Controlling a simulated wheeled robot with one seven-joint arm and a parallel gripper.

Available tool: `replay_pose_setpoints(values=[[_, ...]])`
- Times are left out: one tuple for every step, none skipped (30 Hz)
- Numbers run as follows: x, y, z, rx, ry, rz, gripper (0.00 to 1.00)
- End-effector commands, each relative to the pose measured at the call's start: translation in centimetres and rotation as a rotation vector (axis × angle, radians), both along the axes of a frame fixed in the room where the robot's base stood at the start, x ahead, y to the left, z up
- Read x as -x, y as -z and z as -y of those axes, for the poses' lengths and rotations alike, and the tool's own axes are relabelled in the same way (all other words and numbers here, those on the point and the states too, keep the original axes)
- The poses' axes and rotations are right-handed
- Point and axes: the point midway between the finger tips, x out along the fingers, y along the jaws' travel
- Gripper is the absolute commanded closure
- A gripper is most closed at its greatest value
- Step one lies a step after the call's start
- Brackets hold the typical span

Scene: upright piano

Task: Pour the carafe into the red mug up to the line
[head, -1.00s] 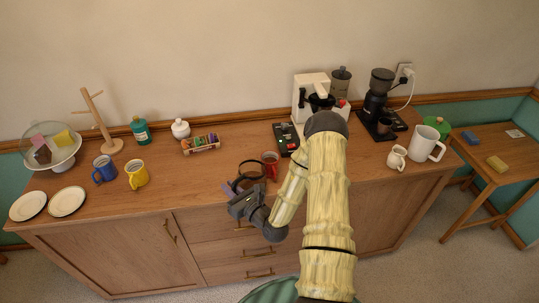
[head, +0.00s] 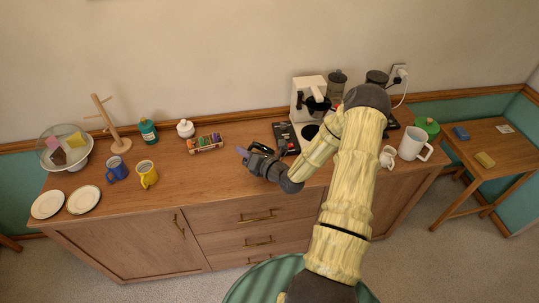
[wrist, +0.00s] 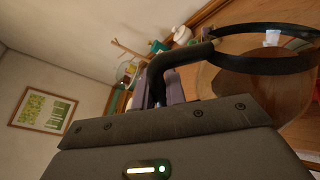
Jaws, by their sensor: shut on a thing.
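My gripper (head: 245,153) is above the front middle of the wooden cabinet in the head view. In the wrist view its purple fingers (wrist: 176,88) are shut on the black handle (wrist: 168,66) of the carafe. The carafe (wrist: 262,92) fills the right side of that view, with clear brownish glass and a black band around it. Its lower part is cut off, and I cannot tell its fill level or tilt. In the head view I cannot make out the carafe. The red mug does not show in either current view; my gripper and arm cover the area where it stood.
A white coffee machine (head: 306,100) and a dark scale-like box (head: 286,138) stand behind my gripper.

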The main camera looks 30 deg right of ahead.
Motion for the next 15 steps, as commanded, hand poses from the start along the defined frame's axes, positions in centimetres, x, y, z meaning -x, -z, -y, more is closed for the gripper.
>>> replay_pose_setpoints(values=[[-0.2, -0.5, 0.4, -0.025, 0.002, -0.010, 1.00], [-0.3, -0.7, 0.5, -0.043, 0.002, -0.020, 1.00], [-0.4, -0.8, 0.6, -0.063, 0.001, -0.031, 1.00], [-0.4, -0.8, 0.7, -0.074, 0.001, -0.037, 1.00], [-0.5, -0.8, 0.8, -0.088, 0.001, -0.044, 1.00], [-0.5, -0.8, 1.0, -0.103, 0.001, -0.054, 1.00], [-0.6, -0.8, 1.1, -0.113, 0.001, -0.060, 1.00], [-0.6, -0.8, 1.1, -0.122, 0.000, -0.064, 1.00], [-0.7, -0.8, 1.2, -0.135, 0.001, -0.070, 1.00], [-0.7, -0.8, 1.3, -0.142, 0.001, -0.074, 1.00], [-0.7, -0.8, 1.3, -0.149, 0.000, -0.078, 1.00], [-0.8, -0.7, 1.4, -0.159, 0.001, -0.085, 1.00], [-0.8, -0.8, 1.5, -0.166, 0.001, -0.088, 1.00], [-0.9, -1.0, 1.6, -0.171, 0.001, -0.091, 1.00], [-0.9, -1.1, 1.6, -0.180, 0.001, -0.094, 1.00]])
